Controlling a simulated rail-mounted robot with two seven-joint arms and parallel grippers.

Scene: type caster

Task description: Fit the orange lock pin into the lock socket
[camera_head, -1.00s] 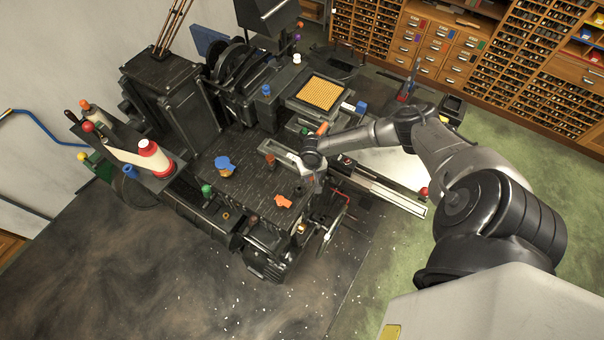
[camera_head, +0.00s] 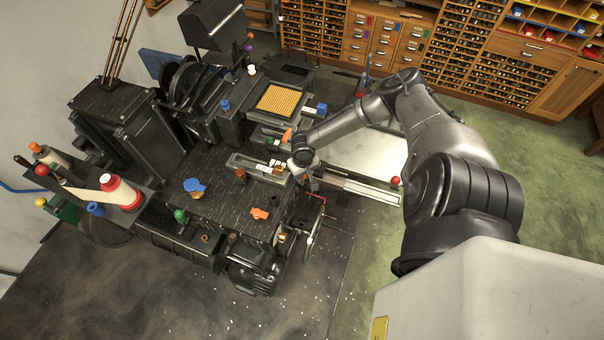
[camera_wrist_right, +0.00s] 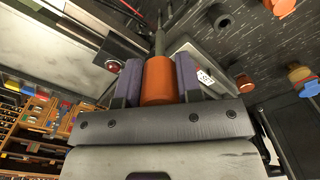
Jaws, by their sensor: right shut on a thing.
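The orange lock pin (camera_wrist_right: 158,82) stands between the two purple-grey pads of my right gripper (camera_wrist_right: 152,78) in the wrist view. The gripper is shut on its orange grip, and a thin grey shaft points away beyond it. In the head view my right gripper (camera_head: 302,165) is over the right edge of the dark machine table (camera_head: 222,212), near a grey metal channel (camera_head: 250,163). The held pin is not clearly visible there. I cannot pick out the lock socket for certain in either view. My left gripper is not in view.
An orange knob (camera_head: 287,135) sits behind the gripper. A blue knob (camera_head: 194,187), an orange winged knob (camera_head: 260,213) and a green knob (camera_head: 180,215) stand on or beside the table. A long rail (camera_head: 360,188) ends at a red ball (camera_head: 396,181).

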